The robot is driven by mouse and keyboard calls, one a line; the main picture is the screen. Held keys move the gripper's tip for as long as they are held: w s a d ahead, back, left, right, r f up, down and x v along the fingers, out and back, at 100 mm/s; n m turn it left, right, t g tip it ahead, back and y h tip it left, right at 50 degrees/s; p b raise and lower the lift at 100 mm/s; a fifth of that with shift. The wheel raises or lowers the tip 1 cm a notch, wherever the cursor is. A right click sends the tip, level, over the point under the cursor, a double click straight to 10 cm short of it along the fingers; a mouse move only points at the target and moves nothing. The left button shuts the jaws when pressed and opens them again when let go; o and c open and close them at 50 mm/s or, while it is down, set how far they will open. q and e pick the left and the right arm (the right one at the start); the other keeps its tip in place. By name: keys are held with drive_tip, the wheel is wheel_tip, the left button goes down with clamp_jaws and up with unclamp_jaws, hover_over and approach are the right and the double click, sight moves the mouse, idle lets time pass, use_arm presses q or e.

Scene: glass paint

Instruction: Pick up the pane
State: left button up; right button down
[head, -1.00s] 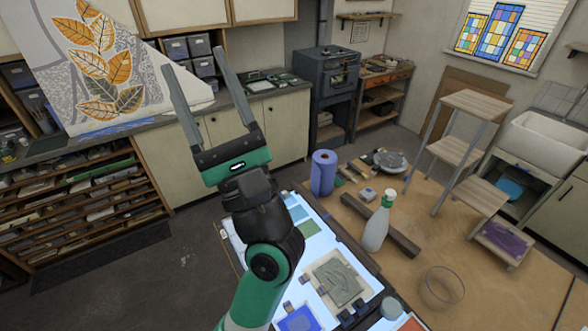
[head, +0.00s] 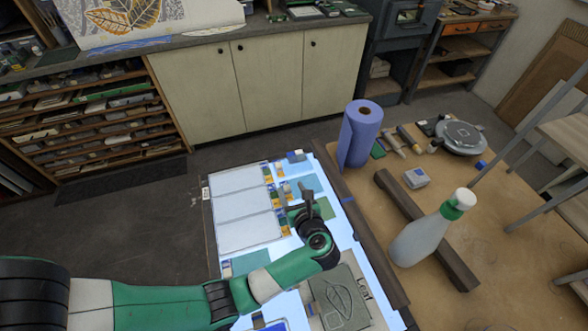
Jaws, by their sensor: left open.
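A lit light table (head: 345,236) holds pale, clear rectangular panels (head: 240,204) on its left half, with small coloured pieces along their right edge. A grey-green pane (head: 340,300) with a leaf outline lies near the table's front; a small label by it reads "Leaf". I cannot tell which of these is the task's pane. My left gripper (head: 297,197) is low over the table, beyond the leaf pane and right of the clear panels. It is open and seems to hold nothing. My forearm covers part of the table's front. My right gripper is not in view.
A dark bar (head: 427,229) lies behind the bottle. Small tools (head: 397,140) and a round grey device (head: 459,137) lie farther back.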

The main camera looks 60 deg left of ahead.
use_arm(q)
approach(279, 167)
drive_tip(key=a+f, duration=0.1)
drive_tip(key=w+a+f, duration=0.1)
drive_tip(key=shift+a+f+b, duration=0.15)
drive_tip(key=shift+a+b, duration=0.15)
drive_tip(key=shift+a, duration=0.1)
drive_tip(key=x, duration=0.5)
drive_tip(key=shift+s+a+r+b, duration=0.1)
drive_tip(key=shift+a+r+b, duration=0.2)
drive_tip(key=shift+b, duration=0.1)
clamp_jaws()
